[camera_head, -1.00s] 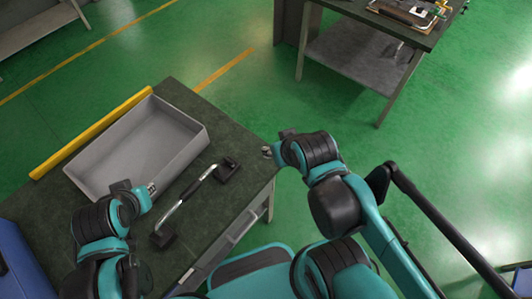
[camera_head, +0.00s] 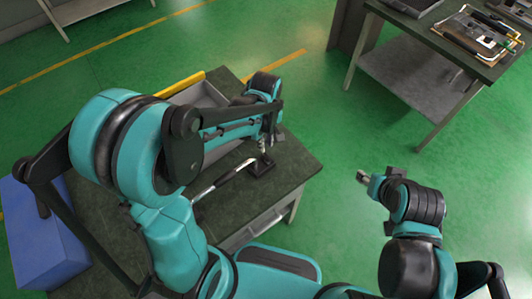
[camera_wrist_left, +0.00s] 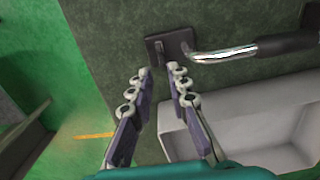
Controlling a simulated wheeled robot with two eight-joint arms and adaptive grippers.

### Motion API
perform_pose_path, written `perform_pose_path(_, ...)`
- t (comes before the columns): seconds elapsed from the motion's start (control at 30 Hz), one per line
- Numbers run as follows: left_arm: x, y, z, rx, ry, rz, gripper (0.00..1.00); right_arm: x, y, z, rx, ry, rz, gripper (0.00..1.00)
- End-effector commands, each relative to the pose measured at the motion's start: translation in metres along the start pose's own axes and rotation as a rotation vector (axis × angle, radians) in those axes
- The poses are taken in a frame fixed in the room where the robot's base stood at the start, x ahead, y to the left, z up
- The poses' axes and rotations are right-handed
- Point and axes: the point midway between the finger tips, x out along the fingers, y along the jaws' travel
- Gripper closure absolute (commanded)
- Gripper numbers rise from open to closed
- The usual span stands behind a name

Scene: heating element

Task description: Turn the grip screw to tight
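A chrome bar handle with a black grip (camera_head: 235,168) lies on the dark table, with a black square base (camera_head: 263,166) at its right end. In the left wrist view this base (camera_wrist_left: 160,50) carries a small raised dark piece. I cannot tell for sure which part is the grip screw. My left gripper (camera_head: 262,148) is just above the base. In the left wrist view its fingers (camera_wrist_left: 159,76) are apart and empty, pointing toward the base. My right gripper (camera_head: 363,177) is off the table's right side, over the floor, holding nothing visible.
A grey open tray (camera_head: 200,92) with a yellow bar (camera_head: 180,84) behind it is partly hidden by my left arm. A blue box (camera_head: 45,235) stands at the left. A second table (camera_head: 430,60) with parts stands at the back right.

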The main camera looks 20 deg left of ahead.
Motion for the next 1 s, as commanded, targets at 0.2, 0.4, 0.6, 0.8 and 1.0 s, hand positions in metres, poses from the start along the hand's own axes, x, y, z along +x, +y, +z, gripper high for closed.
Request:
perform_pose_path(0.2, 0.033, 0.001, 0.000, -0.007, -0.002, -0.004, 0.83, 0.011, 0.000, 0.008, 0.000, 0.000, 0.000, 0.54)
perform_pose_path(0.4, 0.064, 0.001, 0.000, -0.007, -0.002, -0.003, 0.83, 0.020, 0.000, 0.014, 0.000, 0.000, 0.000, 0.54)
perform_pose_path(0.6, 0.077, 0.000, 0.000, -0.006, -0.002, -0.003, 0.83, 0.023, 0.000, 0.017, 0.000, 0.000, 0.000, 0.54)
perform_pose_path(0.8, 0.077, 0.000, 0.000, -0.006, -0.002, -0.003, 0.83, 0.023, 0.000, 0.016, 0.000, 0.000, 0.000, 0.54)
perform_pose_path(1.0, 0.077, 0.000, 0.000, -0.006, -0.001, -0.003, 1.00, 0.023, 0.000, 0.016, 0.000, 0.000, 0.000, 0.54)
